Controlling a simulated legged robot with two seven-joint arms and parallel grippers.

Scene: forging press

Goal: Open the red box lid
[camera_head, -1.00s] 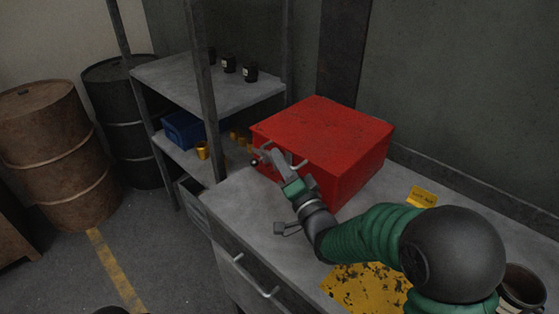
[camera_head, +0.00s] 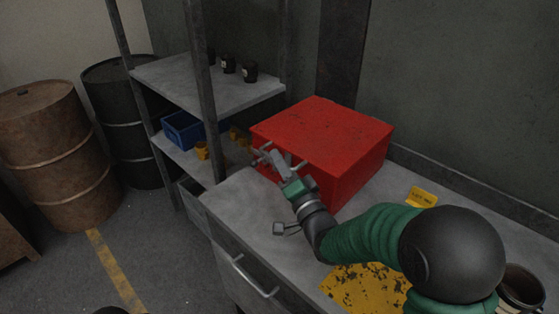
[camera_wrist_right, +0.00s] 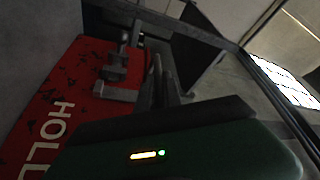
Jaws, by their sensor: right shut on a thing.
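The red box (camera_head: 345,150) stands on the grey workbench with its lid down. Its scuffed red face also shows in the right wrist view (camera_wrist_right: 62,95), with white lettering. A grey metal handle (camera_head: 299,166) is on the box's front face. My right gripper (camera_head: 268,158) is at this front face and is shut on the handle; its fingers partly hide the grip. In the right wrist view, grey metal parts (camera_wrist_right: 117,75) lie against the red face beside the dark fingers. My left gripper is not in view.
A metal shelf (camera_head: 210,88) with black cups (camera_head: 249,73), a blue bin (camera_head: 182,130) and yellow cups stands left of the box. Barrels stand at far left. A worn yellow patch (camera_head: 365,287) and a dark mug (camera_head: 522,287) are on the bench at right.

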